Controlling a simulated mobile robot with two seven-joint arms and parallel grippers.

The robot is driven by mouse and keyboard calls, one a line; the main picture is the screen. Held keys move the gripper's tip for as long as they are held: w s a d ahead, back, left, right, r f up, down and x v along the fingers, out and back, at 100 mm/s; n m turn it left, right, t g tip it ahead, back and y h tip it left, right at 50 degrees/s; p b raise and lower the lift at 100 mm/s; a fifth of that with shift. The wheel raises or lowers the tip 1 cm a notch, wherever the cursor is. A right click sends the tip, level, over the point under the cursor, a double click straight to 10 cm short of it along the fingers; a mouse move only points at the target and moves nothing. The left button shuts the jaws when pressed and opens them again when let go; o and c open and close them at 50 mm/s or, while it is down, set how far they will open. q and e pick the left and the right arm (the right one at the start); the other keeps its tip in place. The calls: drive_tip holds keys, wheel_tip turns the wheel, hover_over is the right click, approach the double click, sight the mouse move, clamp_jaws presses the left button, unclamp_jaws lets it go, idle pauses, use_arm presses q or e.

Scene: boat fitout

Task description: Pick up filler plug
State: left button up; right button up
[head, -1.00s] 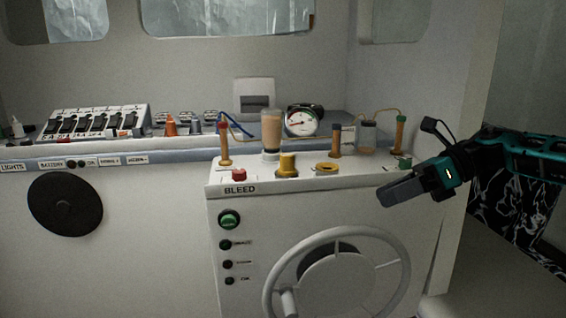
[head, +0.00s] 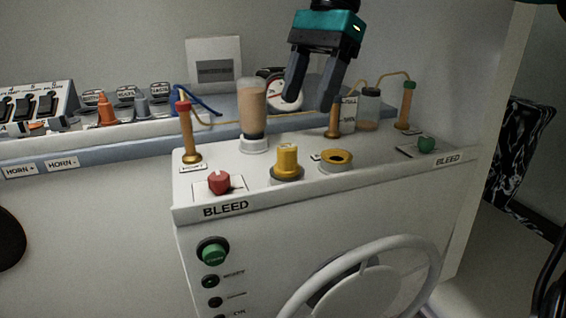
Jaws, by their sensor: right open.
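The filler plug (head: 287,160) is a yellow knobbed plug. It stands upright on a grey round base on top of the white console. A yellow-rimmed round opening (head: 337,158) lies just to its right. My right gripper (head: 309,104) points down from the top of the picture, fingers apart and empty. It shows above and a little right of the plug, apart from it. My left gripper is not in view.
A bottle of tan fluid (head: 252,110) stands behind the plug. Orange bleed posts (head: 188,135) with thin hoses, a clear jar (head: 370,108) and a gauge (head: 284,92) are around. A red knob (head: 219,181) is front left, a green knob (head: 426,144) right. A wheel (head: 365,275) is below.

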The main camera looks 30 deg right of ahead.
sight(287, 147)
drive_tip(key=x, duration=0.8)
drive_tip(key=shift+w+a+f, duration=0.1)
drive_tip(key=shift+a+f, duration=0.15)
drive_tip(key=shift+a, duration=0.1)
drive_tip(key=shift+a+f, duration=0.1)
drive_tip(key=shift+f, duration=0.15)
drive_tip(key=c, duration=0.7)
clamp_jaws()
drive_tip(key=shift+r, duration=0.1)
